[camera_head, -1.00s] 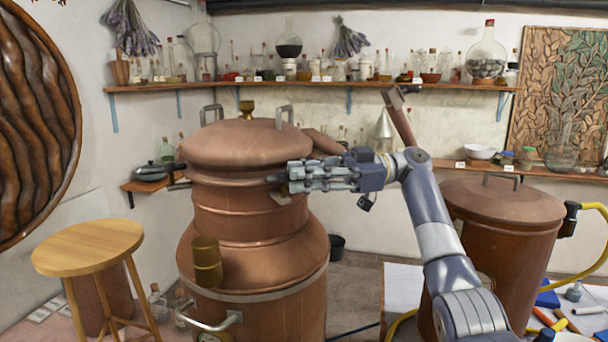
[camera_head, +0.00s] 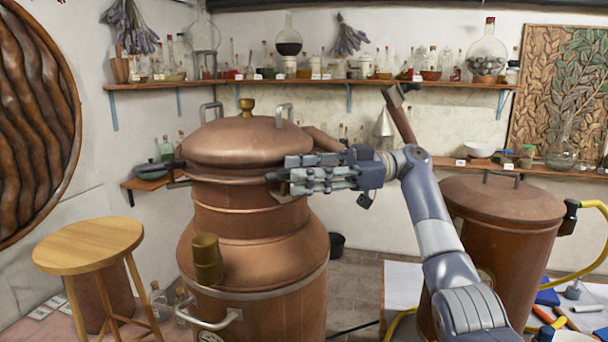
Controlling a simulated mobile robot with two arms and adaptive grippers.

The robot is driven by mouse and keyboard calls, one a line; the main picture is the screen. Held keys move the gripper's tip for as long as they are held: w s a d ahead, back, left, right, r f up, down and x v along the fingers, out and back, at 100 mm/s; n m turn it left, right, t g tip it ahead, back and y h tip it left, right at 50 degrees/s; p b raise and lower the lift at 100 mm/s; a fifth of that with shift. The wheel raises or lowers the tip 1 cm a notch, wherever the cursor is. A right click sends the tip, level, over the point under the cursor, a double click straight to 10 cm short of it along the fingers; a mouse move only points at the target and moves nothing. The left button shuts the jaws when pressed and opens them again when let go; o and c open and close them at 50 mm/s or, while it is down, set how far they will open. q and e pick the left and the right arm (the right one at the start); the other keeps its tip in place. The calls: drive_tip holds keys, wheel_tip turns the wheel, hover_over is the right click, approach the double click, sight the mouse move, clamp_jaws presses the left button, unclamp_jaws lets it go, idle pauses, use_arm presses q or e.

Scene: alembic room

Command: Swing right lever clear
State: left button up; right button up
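The large copper still (camera_head: 255,240) stands in the middle with its domed lid (camera_head: 247,142) on top. My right gripper (camera_head: 280,182) reaches in from the right and its fingers lie at the right side of the still, just below the lid rim. A small bracket (camera_head: 290,192) shows under the fingers. The right lever itself is mostly hidden behind them, so I cannot tell whether they touch it or hold it. A dark lever (camera_head: 165,166) sticks out at the left side of the lid rim. My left gripper is not in view.
A second copper vessel (camera_head: 505,225) with a yellow hose (camera_head: 575,262) stands at the right beside a white table (camera_head: 398,283). A wooden stool (camera_head: 88,245) is at the left. Shelves of glassware (camera_head: 290,84) line the back wall.

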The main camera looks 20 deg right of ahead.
drive_tip(key=d, duration=0.8)
drive_tip(key=shift+s, duration=0.25)
idle(0.4)
